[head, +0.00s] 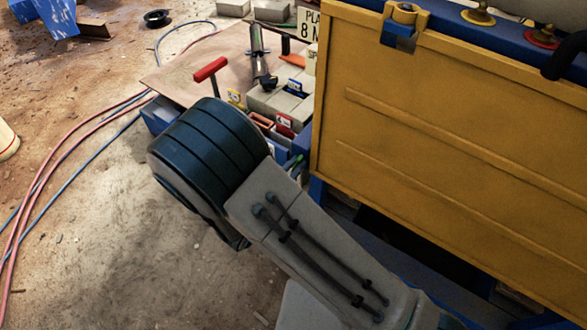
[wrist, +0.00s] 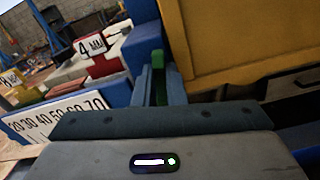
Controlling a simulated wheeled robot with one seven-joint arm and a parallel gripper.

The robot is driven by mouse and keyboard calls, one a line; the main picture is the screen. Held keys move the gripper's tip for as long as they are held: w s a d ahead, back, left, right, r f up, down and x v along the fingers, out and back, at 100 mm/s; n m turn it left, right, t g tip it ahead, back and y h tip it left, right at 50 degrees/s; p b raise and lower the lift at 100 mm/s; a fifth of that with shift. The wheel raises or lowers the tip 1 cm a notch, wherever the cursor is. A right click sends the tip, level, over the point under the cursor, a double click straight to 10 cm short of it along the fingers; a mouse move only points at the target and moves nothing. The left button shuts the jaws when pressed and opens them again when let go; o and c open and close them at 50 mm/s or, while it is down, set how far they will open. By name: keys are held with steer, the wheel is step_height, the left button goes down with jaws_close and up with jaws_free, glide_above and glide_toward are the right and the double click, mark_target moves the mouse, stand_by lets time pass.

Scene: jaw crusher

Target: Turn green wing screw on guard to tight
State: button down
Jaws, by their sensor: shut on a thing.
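The green wing screw (wrist: 157,63) shows as a small upright green piece in the middle of the wrist view, beside the left edge of the yellow guard (wrist: 235,40). My gripper (wrist: 155,82) is shut on it, with the blue-grey fingers on either side of its lower part. In the head view the guard (head: 440,150) fills the right side. A bit of green (head: 293,162) shows at its lower left edge, past my arm. My arm hides most of the fingers there, and the screw's thread is out of sight.
A bench (head: 190,70) behind my arm carries a red-handled tool (head: 210,69), grey blocks (head: 285,100) and small labelled parts. A numbered scale (wrist: 60,115) is close on the left in the wrist view. Hoses (head: 60,165) cross the floor at left.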

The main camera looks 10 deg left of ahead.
steer(key=m+b, duration=0.5)
steer(key=b, duration=0.1)
steer(key=m+b, duration=0.5)
steer(key=b, duration=0.1)
steer(key=f+m+b, duration=0.1)
steer(key=m+b, duration=0.4)
steer(key=b, duration=0.1)
steer(key=shift+s+d, duration=0.1)
steer(key=shift+d, duration=0.2)
steer(key=shift+r, duration=0.15)
steer(key=c, duration=1.5)
jaws_free()
steer(key=p+v, duration=0.2)
steer(key=v, duration=1.2)
steer(key=shift+p, duration=0.35)
